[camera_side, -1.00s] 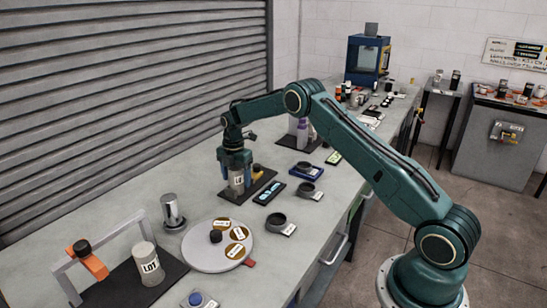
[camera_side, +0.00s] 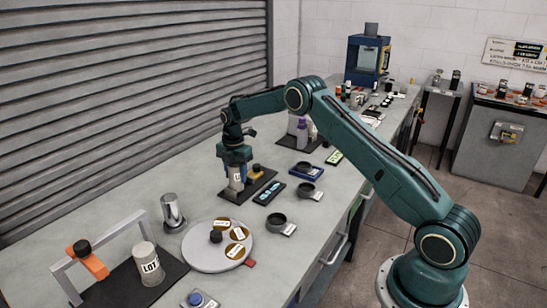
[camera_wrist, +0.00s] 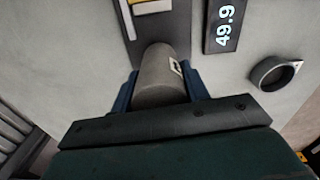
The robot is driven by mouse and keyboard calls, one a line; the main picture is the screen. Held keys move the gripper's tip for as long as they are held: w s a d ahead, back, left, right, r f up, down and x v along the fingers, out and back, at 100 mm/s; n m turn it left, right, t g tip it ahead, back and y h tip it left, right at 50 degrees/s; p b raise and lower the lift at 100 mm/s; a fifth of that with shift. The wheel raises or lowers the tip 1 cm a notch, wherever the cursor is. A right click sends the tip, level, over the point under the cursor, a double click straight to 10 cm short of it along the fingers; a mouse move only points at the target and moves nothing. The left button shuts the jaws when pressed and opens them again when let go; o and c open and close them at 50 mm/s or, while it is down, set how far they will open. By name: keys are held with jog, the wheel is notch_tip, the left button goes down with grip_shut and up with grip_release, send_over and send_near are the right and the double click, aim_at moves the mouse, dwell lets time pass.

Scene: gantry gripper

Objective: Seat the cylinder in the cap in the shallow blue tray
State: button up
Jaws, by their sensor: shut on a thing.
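My gripper (camera_side: 235,166) is shut on a grey cylinder (camera_side: 237,181) with a white label. The cylinder is upright over the left end of a dark plate (camera_side: 258,187); I cannot tell whether it still touches the plate. In the wrist view, blue fingers grip the cylinder (camera_wrist: 159,68) on both sides. The shallow blue tray (camera_side: 318,173) lies to the right of my gripper, with a dark round cap (camera_side: 304,167) in it. The cap's inside is too small to make out.
A black readout (camera_side: 269,194) showing 49.9 in the wrist view (camera_wrist: 223,25) lies between plate and tray. Another dark ring cap (camera_side: 278,220) is nearer the front. A round turntable (camera_side: 205,258), a metal cylinder (camera_side: 172,212) and another labelled cylinder (camera_side: 148,264) stand at lower left.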

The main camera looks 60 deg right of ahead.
notch_tip(320, 180, up, 19)
dwell(0.5)
jog(key=shift+f, duration=0.1)
jog(key=shift+d, duration=0.1)
dwell(0.4)
jog(key=r, duration=0.1)
send_over(304, 167)
jog(key=shift+s+a+r, duration=0.1)
jog(key=shift+s+a, duration=0.05)
jog(key=shift+a, duration=0.2)
notch_tip(304, 167, down, 20)
dwell(1.0)
